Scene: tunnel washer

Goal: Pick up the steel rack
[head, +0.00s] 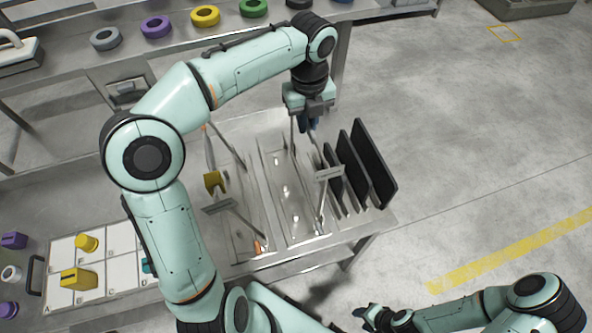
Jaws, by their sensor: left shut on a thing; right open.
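A long, shiny steel rack (291,203) lies on the metal table, with a thin upright and a small flat plate at its near end. My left gripper (308,122) points down at the far end of the rack, beside the black panels. It is shut on a thin part there that looks like the rack's far upright; the fingers and arm hide most of the contact. My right gripper (372,316) is low at the bottom of the view, well apart from the rack, and is open and empty.
Several upright black panels (372,165) stand close to the right of the rack. Another slim steel frame with a yellow piece (213,182) stands left. A white tray (60,250) holds yellow parts. Coloured rings (156,27) line the back bench. Floor at right is clear.

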